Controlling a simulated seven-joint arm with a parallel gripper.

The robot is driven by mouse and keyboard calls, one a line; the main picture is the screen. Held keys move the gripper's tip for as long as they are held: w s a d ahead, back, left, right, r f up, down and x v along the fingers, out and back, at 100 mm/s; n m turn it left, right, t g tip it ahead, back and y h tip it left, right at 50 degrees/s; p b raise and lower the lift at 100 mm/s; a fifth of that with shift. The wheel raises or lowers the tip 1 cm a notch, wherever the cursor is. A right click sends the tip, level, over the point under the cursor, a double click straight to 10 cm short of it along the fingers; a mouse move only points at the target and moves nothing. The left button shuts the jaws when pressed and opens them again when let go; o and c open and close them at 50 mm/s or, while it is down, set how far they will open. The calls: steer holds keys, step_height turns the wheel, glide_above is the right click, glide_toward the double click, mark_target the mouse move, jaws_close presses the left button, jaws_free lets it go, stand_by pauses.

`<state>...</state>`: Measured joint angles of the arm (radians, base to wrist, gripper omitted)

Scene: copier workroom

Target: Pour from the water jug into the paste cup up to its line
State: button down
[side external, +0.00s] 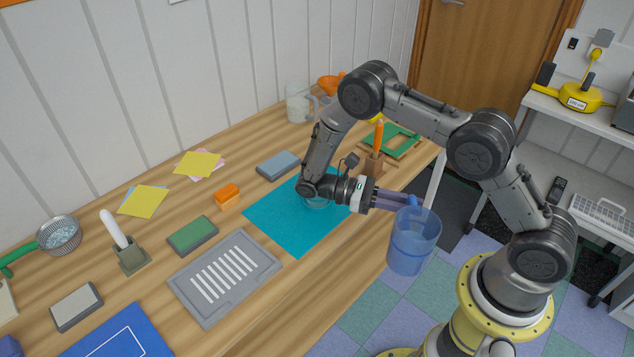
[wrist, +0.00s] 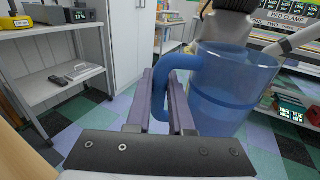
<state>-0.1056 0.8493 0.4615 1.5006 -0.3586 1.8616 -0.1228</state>
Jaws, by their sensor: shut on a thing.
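My gripper (side external: 398,200) is shut on the handle of a see-through blue jug (side external: 414,243), held roughly upright off the table's front edge, above the floor. In the wrist view the purple fingers (wrist: 165,98) close on the blue handle, and the jug (wrist: 232,97) fills the right side. A darker blue band low in the jug looks like water.
A clear handled pitcher (side external: 299,104) stands at the back of the table. A grey slotted tray (side external: 222,304), a green block (side external: 192,236), an orange block (side external: 228,196) and a blue-grey block (side external: 278,165) lie around the mat. A wooden holder (side external: 373,166) stands behind my wrist.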

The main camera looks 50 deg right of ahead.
steer(key=w+d+r+n+t+h, duration=0.1)
steer(key=w+r+n+t+h, duration=0.1)
steer(key=w+n+t+h, duration=0.75)
steer(key=w+d+r+n+t+h, duration=0.1)
steer(key=w+d+n+t, duration=0.15)
steer(key=w+t, duration=0.8)
steer(key=w+a+n+t+y, duration=0.1)
steer(key=w+a+n+t, duration=0.2)
steer(key=w+a, duration=0.3)
steer(key=w+a+r+n+t+y, duration=0.1)
steer(key=w+a, duration=0.5)
steer(key=a, duration=0.6)
steer(key=n+t+y, duration=0.1)
steer(key=n+t, duration=0.1)
steer(key=n, duration=0.1)
steer(key=shift+w+r+n, duration=0.2)
steer(key=shift+w+n, duration=0.2)
steer(key=shift+s+y, duration=0.1)
steer(key=shift+y, duration=0.15)
